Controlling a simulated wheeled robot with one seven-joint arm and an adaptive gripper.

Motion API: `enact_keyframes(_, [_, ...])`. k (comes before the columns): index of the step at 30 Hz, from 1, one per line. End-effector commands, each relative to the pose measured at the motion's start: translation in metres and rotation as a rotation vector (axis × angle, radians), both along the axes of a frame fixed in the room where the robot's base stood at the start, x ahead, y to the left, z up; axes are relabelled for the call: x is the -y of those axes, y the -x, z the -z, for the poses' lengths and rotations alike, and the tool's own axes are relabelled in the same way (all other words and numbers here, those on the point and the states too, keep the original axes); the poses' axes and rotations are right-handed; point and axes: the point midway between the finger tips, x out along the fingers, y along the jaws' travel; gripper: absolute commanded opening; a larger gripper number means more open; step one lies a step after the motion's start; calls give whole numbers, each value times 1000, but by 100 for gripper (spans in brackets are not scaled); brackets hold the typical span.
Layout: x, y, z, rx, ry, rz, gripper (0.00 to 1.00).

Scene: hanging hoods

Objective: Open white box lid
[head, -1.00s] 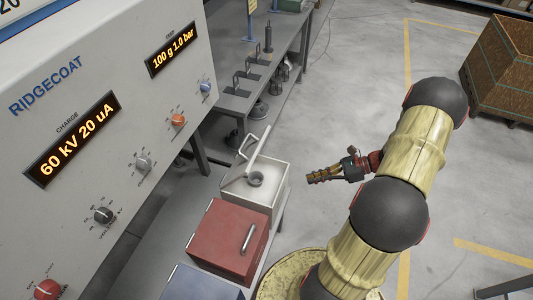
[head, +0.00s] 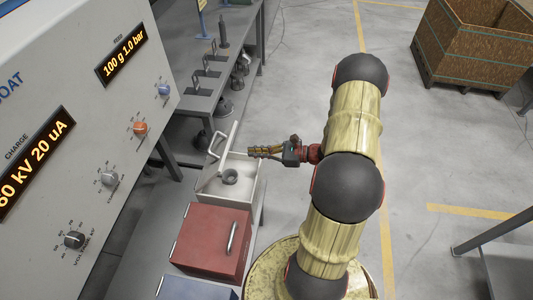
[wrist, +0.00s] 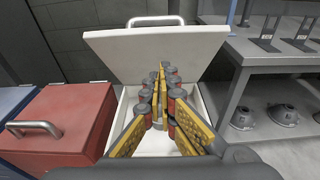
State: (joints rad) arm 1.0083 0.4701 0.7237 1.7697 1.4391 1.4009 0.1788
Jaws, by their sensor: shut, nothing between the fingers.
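The white box (head: 243,196) stands past the red box, with its lid (head: 217,160) raised and tilted up on the side by the grey cabinet. The lid's bar handle (head: 213,143) is on its outer face. A grey round piece (head: 230,176) shows inside the box. My gripper (head: 251,152) is shut and empty, near the box's far right corner. In the wrist view the fingers (wrist: 162,70) point over the open box toward the inner face of the lid (wrist: 155,54). They hide part of the box's inside. Whether they touch the lid, I cannot tell.
A red box (head: 206,239) with a bar handle and a blue box (head: 195,284) stand beside the white box, both shut. A cabinet (head: 60,150) with knobs rises at left. A bench (head: 235,70) with metal parts stands beyond. Open floor lies right.

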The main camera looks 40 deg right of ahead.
Motion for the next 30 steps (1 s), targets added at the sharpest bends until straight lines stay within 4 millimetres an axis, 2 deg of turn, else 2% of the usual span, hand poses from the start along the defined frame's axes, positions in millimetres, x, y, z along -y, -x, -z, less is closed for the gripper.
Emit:
enact_keyframes(3, [-15,-17,5,-1,-1,-5,0])
enact_keyframes(10, [-29,-36,-14,-1,0,-2,0])
enact_keyframes(30, [-35,-45,-25,-13,11,-1,0])
